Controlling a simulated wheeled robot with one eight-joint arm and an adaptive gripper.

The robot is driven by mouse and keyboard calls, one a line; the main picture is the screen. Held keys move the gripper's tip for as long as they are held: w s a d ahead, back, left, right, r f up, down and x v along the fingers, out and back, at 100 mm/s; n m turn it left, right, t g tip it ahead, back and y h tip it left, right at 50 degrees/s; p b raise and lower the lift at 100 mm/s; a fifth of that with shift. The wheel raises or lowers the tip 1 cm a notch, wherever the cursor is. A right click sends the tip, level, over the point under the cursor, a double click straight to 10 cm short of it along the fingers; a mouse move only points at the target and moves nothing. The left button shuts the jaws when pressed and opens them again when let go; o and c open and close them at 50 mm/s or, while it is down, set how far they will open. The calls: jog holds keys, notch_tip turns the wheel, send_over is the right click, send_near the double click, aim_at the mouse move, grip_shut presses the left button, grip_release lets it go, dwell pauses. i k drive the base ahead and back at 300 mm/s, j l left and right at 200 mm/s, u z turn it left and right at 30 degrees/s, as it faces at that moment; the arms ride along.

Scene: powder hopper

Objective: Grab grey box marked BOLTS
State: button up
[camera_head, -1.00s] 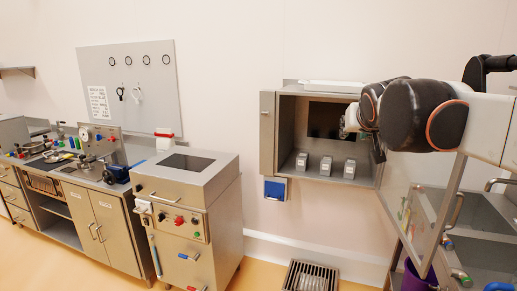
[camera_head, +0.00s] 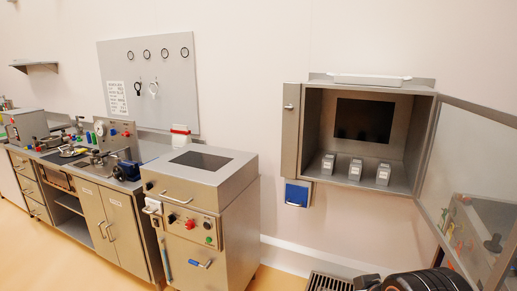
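Three small grey boxes stand in a row on the floor of an open wall cabinet (camera_head: 296,130): a left box (camera_head: 328,164), a middle box (camera_head: 355,169) and a right box (camera_head: 383,174). They stand upright and apart from each other. Each has a lighter top or label, but the lettering is too small to read, so I cannot tell which is marked BOLTS. Only dark parts of my arm show at the bottom right edge, below the cabinet. My gripper's fingers are not visible.
The cabinet's glass door (camera_head: 474,165) stands open to the right. A blue holder (camera_head: 298,194) hangs below the cabinet's left side. A steel machine (camera_head: 205,210) stands to the left, before a long bench. A floor grate (camera_head: 328,283) lies below the cabinet.

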aim_at(357, 165)
jog(key=i+l+z, duration=0.15)
jog(key=i+l, duration=0.15)
jog(key=i, duration=0.15)
jog(key=i+l+z, duration=0.15)
jog(key=i, duration=0.3)
jog(key=i+l+z, duration=0.15)
jog(key=i, duration=0.3)
jog(key=l, duration=0.1)
